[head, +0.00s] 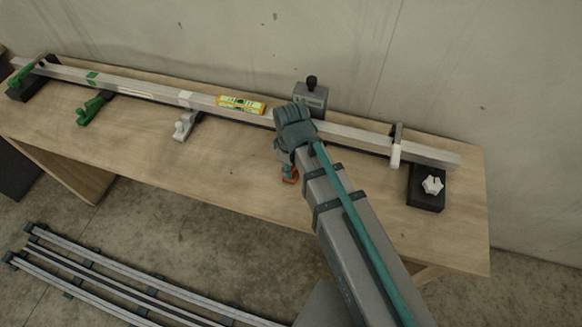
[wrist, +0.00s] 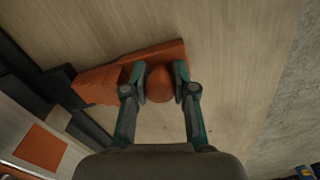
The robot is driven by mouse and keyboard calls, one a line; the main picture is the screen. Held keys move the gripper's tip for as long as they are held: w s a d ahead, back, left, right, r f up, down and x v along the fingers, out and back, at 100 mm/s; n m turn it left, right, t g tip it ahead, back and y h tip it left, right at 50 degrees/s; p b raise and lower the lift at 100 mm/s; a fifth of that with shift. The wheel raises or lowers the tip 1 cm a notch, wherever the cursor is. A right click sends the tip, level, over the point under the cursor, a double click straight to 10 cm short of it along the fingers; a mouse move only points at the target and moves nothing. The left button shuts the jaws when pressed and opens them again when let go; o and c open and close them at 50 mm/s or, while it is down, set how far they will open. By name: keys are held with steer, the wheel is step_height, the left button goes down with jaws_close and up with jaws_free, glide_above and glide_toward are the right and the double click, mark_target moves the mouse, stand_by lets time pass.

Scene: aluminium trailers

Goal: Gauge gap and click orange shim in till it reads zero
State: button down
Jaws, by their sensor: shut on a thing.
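The orange shim (wrist: 105,84) is a flat wedge with a round knob (wrist: 159,84) in the wrist view. My gripper (wrist: 159,92) is shut on the knob, one finger on each side. The shim's narrow end points left and reaches the dark edge under the rail; how far it goes in is hidden. In the head view a bit of the orange shim (head: 290,177) shows beneath my gripper (head: 288,170), at the bench's front part. A long aluminium rail (head: 350,135) runs along the bench. A grey gauge block (head: 311,97) stands behind it; its reading is too small to tell.
A yellow spirit level (head: 241,105) lies on the rail. Green clamps (head: 92,108), a grey clamp (head: 185,124) and a white-handled clamp (head: 395,152) stand along it. A black block with a white knob (head: 432,185) sits at right. The wooden bench (head: 225,165) is clear in front.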

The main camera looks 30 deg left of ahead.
steer(key=w, duration=0.1)
steer(key=w+a, duration=0.1)
steer(key=w, duration=0.1)
steer(key=shift+w, duration=0.1)
steer(key=shift+d, duration=0.1)
steer(key=c, duration=0.9)
jaws_free()
steer(key=shift+c, duration=0.2)
steer(key=shift+r, duration=0.15)
step_height(320, 180, up, 12)
steer(key=shift+f, duration=0.2)
